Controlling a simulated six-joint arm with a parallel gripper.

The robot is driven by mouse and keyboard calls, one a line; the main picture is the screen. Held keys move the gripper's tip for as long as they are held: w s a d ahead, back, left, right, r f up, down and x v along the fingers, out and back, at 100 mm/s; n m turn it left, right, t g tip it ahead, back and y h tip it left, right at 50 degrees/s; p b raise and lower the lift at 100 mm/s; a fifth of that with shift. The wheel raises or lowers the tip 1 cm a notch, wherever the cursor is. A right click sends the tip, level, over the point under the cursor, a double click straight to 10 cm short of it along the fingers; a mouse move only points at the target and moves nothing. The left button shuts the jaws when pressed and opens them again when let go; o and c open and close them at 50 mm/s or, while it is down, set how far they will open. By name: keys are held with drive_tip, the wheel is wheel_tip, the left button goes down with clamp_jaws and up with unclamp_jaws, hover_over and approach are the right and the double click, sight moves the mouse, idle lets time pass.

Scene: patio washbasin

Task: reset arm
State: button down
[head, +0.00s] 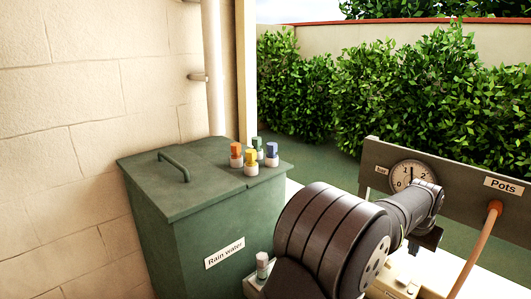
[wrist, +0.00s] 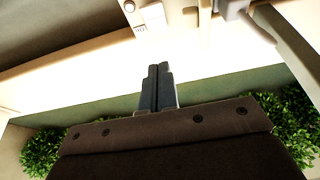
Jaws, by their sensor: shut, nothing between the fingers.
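My gripper (wrist: 158,88) shows in the wrist view with its two dark fingers together and nothing between them. In the head view my dark arm reaches from the bottom centre toward the board at the right. The gripper end there is partly hidden behind the arm, above the pale worktop. In the wrist view the fingers point toward a pale surface with a small white switch-like fitting (wrist: 153,15) beyond them. They appear apart from it.
A green bin labelled "Rain water" (head: 224,254) stands left, with several colour-capped bottles (head: 251,162) on its lid. Another bottle (head: 262,266) stands beside my arm. A gauge (head: 411,175) and a "Pots" label (head: 503,185) are on the board, with an orange pipe (head: 478,248) in front.

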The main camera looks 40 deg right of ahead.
hover_over(402, 281)
drive_tip(key=d, duration=0.1)
wheel_tip(402, 281, down, 5)
drive_tip(key=shift+a+f+h, duration=0.1)
drive_tip(key=shift+h, duration=0.2)
drive_tip(key=shift+a, duration=0.15)
drive_tip(key=v, duration=0.6)
